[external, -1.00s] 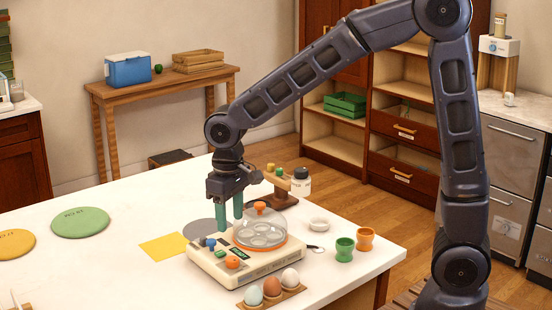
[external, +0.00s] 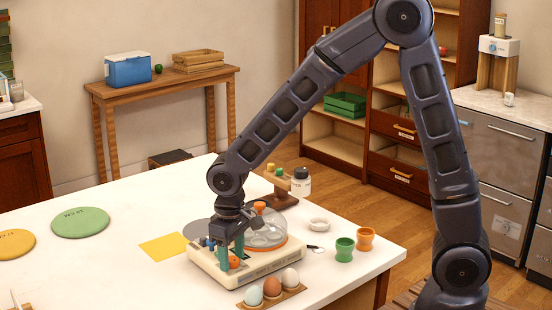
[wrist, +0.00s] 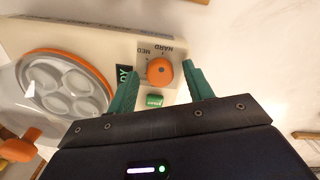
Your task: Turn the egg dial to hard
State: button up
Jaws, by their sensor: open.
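The egg cooker (external: 258,270) is a cream box on the white counter, with a clear lid (external: 266,230) over an egg tray. Its orange egg dial (wrist: 160,71) shows in the wrist view beside printed HARD and MED marks; which mark it points to is hard to tell. My gripper (wrist: 162,82) is open, its two green fingers on either side of the dial with a gap each side. In the external view my gripper (external: 231,260) is low over the cooker's front, with the dial (external: 234,262) between the fingers. A green button (wrist: 154,99) sits beside the dial.
Several eggs (external: 272,287) stand in a wooden holder just in front of the cooker. Green and orange egg cups (external: 345,249) stand to the right.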

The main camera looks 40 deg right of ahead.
aim_at(232, 259)
jog(key=c, duration=1)
jog(key=shift+o, duration=0.2)
jog(key=shift+n, duration=0.6)
jog(key=o, duration=1)
jog(key=shift+c, duration=0.2)
jog(key=shift+r, duration=0.1)
notch_tip(232, 259, up, 11)
jog(key=shift+f, duration=0.2)
